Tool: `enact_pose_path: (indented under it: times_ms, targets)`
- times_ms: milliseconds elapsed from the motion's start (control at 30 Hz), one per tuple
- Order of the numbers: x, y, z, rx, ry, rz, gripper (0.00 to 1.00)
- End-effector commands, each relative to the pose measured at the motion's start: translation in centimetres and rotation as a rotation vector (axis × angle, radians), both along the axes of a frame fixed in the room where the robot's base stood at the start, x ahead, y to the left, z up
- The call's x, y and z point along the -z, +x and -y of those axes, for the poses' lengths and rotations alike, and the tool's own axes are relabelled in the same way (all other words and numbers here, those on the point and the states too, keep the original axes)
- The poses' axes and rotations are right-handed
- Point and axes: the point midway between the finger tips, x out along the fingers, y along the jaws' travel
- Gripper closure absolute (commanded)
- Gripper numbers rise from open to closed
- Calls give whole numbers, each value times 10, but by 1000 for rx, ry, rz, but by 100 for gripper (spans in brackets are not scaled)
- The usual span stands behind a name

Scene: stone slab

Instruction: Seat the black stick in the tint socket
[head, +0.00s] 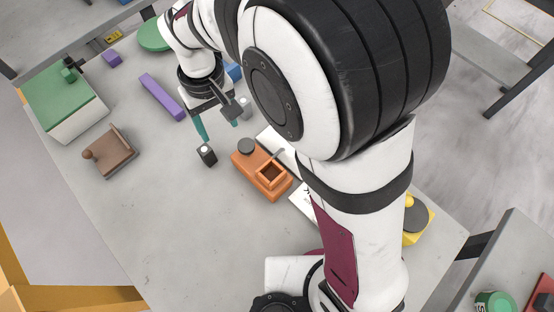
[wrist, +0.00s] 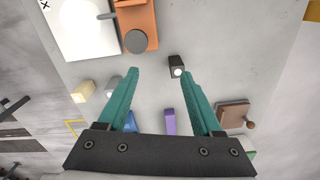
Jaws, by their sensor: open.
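The black stick (head: 207,155) is a short dark block with a pale round spot on its end, on the grey slab. It also shows in the wrist view (wrist: 176,64), just past my fingertips and nearer the right finger. My gripper (head: 218,127) has teal fingers spread apart, with nothing between the tips (wrist: 160,73). It is above the slab, up and right of the stick in the head view. An orange block (head: 247,163) has a square opening and a dark round knob; it is the only socket-like thing I see. I cannot tell whether it is the tint socket.
A brown block with a knob (head: 110,155), a green-topped box (head: 65,100) and a purple bar (head: 162,97) lie to the left. A white marked panel (wrist: 80,28) lies beside the orange block. My arm hides much of the right side. The front-left slab is clear.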

Motion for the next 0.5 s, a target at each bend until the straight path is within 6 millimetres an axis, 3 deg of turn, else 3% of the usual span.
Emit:
enact_pose_path:
  times_ms: [33, 100, 200, 333, 400, 500]
  targets:
    - [-23, -9, 39, 140, 14, -2, 33]
    - [-47, -39, 94, 372, 32, -24, 33]
    - [-63, -95, 149, 686, 64, -54, 33]
    - [-60, -153, 177, 968, 97, -84, 33]
    - [-57, -168, 181, 1041, 107, -93, 28]
    - [-55, -174, 182, 1071, 110, -100, 28]
